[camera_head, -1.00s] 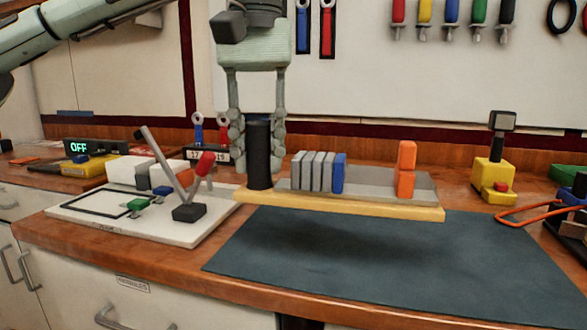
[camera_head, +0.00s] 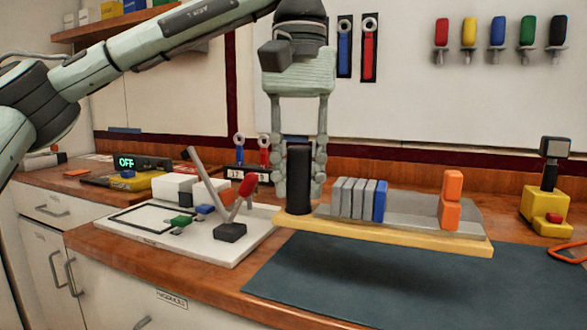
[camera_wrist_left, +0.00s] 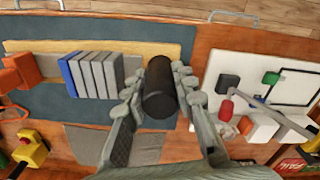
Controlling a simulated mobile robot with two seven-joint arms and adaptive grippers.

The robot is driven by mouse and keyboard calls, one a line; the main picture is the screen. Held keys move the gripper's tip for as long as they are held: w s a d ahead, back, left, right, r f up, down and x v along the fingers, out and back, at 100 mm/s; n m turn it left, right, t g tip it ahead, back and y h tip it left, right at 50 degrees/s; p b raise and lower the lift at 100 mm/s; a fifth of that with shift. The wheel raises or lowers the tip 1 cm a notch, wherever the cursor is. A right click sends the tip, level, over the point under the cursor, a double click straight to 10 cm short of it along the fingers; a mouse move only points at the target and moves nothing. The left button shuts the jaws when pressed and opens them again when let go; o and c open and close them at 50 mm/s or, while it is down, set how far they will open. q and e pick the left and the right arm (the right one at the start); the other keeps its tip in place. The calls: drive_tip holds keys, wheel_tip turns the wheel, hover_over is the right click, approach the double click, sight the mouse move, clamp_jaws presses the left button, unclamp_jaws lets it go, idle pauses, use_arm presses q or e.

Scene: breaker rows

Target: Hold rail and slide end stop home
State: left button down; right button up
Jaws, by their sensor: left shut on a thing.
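My left gripper (camera_head: 299,180) points down and is shut on the upright black handle (camera_head: 299,158) at the left end of the rail's yellow base (camera_head: 385,238). The left wrist view shows the fingers on both sides of this handle (camera_wrist_left: 159,90). The grey rail (camera_head: 415,208) lies on the base. Several grey breakers (camera_head: 353,198) and a blue one (camera_head: 380,202) stand in a row on it. The orange end stop (camera_head: 451,202) stands farther right, with a gap between it and the blue breaker. My right gripper is in neither view.
The base looks raised over the dark mat (camera_head: 330,285), with a shadow below. A white board (camera_head: 130,228) with a levered fixture stands at left. A yellow device (camera_head: 546,205) is at right. Hand tools hang on the back wall.

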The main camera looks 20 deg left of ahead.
use_arm(q)
drive_tip(key=shift+w+d+f+p, duration=0.1)
drive_tip(key=shift+w+d+f, duration=1.15)
drive_tip(key=shift+f, duration=0.35)
drive_tip(key=shift+w+d+f+p, duration=0.15)
drive_tip(key=shift+w+d+f, duration=0.9)
drive_tip(key=shift+d+f, duration=0.5)
drive_tip(key=shift+w+d+f+p, duration=0.1)
drive_tip(key=shift+w+d+f, duration=1.15)
drive_tip(key=shift+f, duration=0.35)
drive_tip(key=shift+s+f, duration=0.15)
drive_tip(key=shift+f, duration=0.2)
idle(1.1)
